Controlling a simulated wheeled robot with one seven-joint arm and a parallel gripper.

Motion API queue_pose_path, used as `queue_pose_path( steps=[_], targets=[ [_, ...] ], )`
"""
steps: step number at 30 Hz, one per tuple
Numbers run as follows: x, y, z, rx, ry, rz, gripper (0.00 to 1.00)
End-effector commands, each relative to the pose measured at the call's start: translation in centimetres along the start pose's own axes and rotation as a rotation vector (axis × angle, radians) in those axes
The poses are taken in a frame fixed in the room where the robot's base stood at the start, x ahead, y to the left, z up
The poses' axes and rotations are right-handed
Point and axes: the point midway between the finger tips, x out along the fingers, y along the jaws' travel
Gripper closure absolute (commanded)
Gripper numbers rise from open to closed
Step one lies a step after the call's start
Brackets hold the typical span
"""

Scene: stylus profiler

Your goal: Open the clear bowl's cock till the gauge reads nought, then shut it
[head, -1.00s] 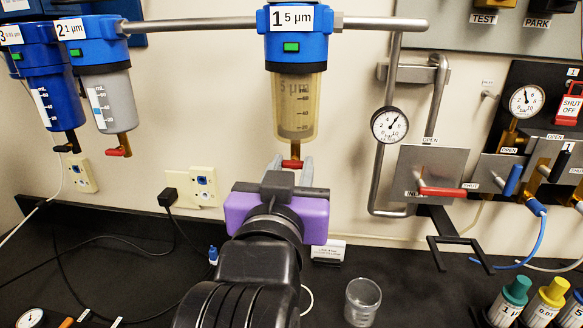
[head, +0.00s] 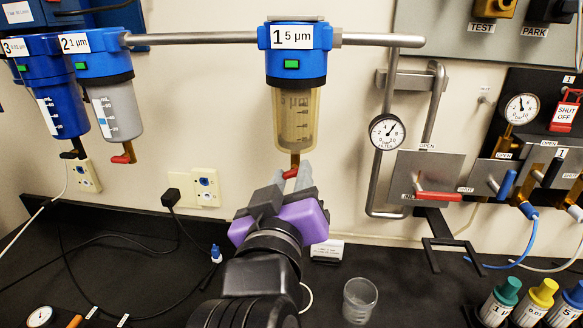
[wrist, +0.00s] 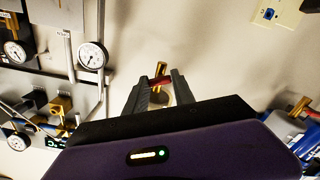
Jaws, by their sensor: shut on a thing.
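The clear bowl (head: 297,122) is the yellowish see-through one under the blue head marked 1, 5 µm, in the head view. Its cock is a brass stem with a red lever (head: 290,173) below the bowl. My gripper (head: 291,175) comes from below, turned askew, and is shut on the red lever. In the wrist view the lever (wrist: 160,82) lies between my fingertips (wrist: 161,86), with the brass stem (wrist: 160,69) beyond. The gauge (head: 387,132) on the pipe right of the bowl has its needle pointing up and right; its exact figure is too small to read.
Two more filters (head: 108,110) (head: 62,105) hang at left with their own cocks. At right are a valve plate with a red handle (head: 438,196), a second gauge (head: 521,108) and a black bracket (head: 450,252). A glass beaker (head: 360,300) stands on the black bench.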

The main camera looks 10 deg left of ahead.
Motion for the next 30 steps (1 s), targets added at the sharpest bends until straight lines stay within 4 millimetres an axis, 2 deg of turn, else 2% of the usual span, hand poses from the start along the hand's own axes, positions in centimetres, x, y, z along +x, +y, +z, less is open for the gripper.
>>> queue_pose_path(
  steps=[12, 29, 30],
  targets=[
    [0.00, 0.04, -0.15, -0.202, 0.001, 0.000, 1.00],
    [-0.04, -0.07, -0.12, -0.229, 0.003, -0.001, 1.00],
    [-0.04, -0.07, -0.12, -0.229, 0.003, -0.001, 0.62]
  ],
)
